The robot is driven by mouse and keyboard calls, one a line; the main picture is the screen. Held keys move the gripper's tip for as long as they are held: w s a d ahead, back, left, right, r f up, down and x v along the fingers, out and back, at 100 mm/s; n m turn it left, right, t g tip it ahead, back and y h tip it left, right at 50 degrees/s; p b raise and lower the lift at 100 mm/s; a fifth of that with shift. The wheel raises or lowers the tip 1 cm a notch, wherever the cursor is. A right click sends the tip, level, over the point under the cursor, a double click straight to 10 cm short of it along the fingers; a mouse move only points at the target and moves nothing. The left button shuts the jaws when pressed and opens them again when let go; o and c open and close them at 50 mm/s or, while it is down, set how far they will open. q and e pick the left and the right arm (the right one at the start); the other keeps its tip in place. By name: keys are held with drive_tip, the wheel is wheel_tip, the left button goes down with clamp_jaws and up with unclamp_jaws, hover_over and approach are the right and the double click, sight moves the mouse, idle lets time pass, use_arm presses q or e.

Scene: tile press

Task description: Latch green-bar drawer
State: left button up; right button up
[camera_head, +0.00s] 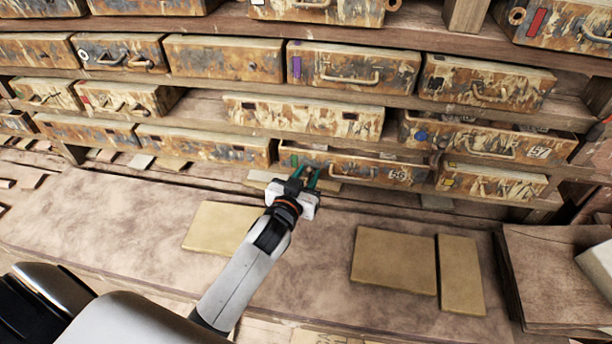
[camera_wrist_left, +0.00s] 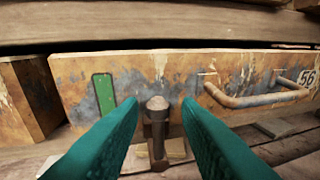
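The green-bar drawer (camera_head: 400,172) is a rusty, flaking box front marked 56, low in the rack. Its green bar (camera_wrist_left: 104,93) shows left of the handle (camera_wrist_left: 255,92) in the left wrist view. A dark gap runs above its top edge. A brown metal latch peg (camera_wrist_left: 157,125) stands upright in front of the drawer face, right of the green bar. My left gripper (camera_head: 305,177) is at the drawer's left part. Its green fingers (camera_wrist_left: 161,110) are open, one on each side of the peg; whether they touch it is unclear. My right gripper is not in view.
Similar drawers surround it, including one with a blue dot marked 57 (camera_head: 480,140) and one with a yellow mark (camera_head: 490,183). Tan tiles (camera_head: 394,260) lie on the bench (camera_head: 130,215) below. A stack of boards (camera_head: 550,265) stands at the right.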

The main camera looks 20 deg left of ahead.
use_arm(q)
drive_tip(key=s+r+b, duration=0.1)
drive_tip(key=s+b, duration=0.1)
drive_tip(key=s, duration=1)
drive_tip(key=shift+d+r+b, duration=0.25)
drive_tip(key=shift+d+b, duration=0.1)
drive_tip(key=shift+b, duration=0.05)
